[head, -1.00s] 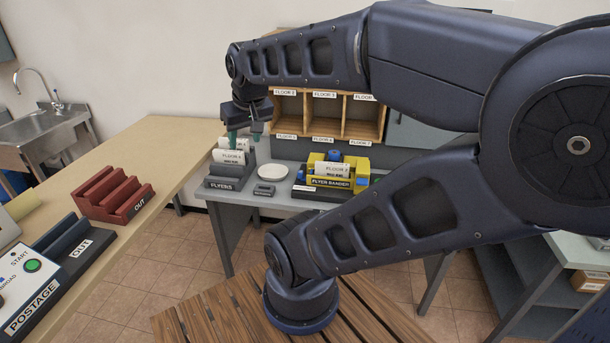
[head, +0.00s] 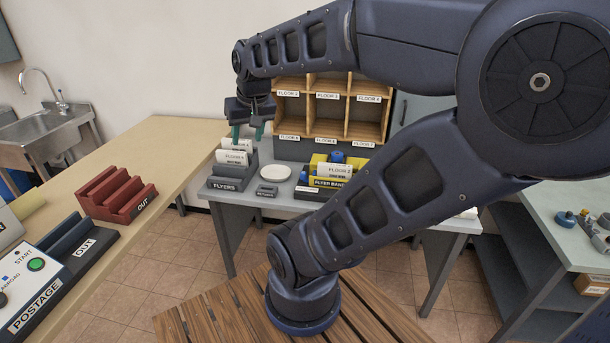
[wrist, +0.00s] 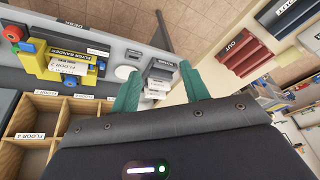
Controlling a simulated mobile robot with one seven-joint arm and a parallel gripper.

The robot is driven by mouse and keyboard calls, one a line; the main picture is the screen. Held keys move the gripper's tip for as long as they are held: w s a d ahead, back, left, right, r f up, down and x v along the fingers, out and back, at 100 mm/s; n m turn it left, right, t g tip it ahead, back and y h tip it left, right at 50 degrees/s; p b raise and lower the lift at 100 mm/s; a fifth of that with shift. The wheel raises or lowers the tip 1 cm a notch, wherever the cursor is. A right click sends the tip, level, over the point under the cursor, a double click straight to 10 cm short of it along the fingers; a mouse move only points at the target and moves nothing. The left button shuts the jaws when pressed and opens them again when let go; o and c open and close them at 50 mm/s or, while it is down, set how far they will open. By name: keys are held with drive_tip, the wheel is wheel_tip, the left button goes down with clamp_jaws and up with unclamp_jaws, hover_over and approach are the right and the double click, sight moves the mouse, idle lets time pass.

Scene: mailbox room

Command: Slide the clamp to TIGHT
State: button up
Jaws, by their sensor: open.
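I cannot tell which part is the clamp, and no TIGHT mark is legible. My gripper (head: 247,132) is open and empty, above the flyers rack (head: 226,183), left of the bander. Its green fingers (wrist: 158,78) are apart in the wrist view.
A white round dish (head: 275,172) and a small grey labelled block (head: 267,190) lie between rack and bander. Wooden floor pigeonholes (head: 326,108) stand behind. A red OUT tray (head: 118,196) and the postage machine (head: 38,272) are on the left counter.

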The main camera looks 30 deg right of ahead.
drive_tip(key=w+d+f+m+g+y, duration=0.25)
drive_tip(key=w+d+m, duration=0.3)
drive_tip(key=w, duration=0.45)
drive_tip(key=m+g+h, duration=0.2)
drive_tip(key=m+h, duration=0.1)
drive_tip(key=m, duration=1.7)
hover_over(303, 173)
wheel_tip(303, 173, down, 26)
drive_tip(key=shift+w+d+f, duration=0.15)
drive_tip(key=shift+f, duration=0.1)
wheel_tip(303, 173, down, 10)
drive_tip(key=shift+f, duration=0.1)
clamp_jaws()
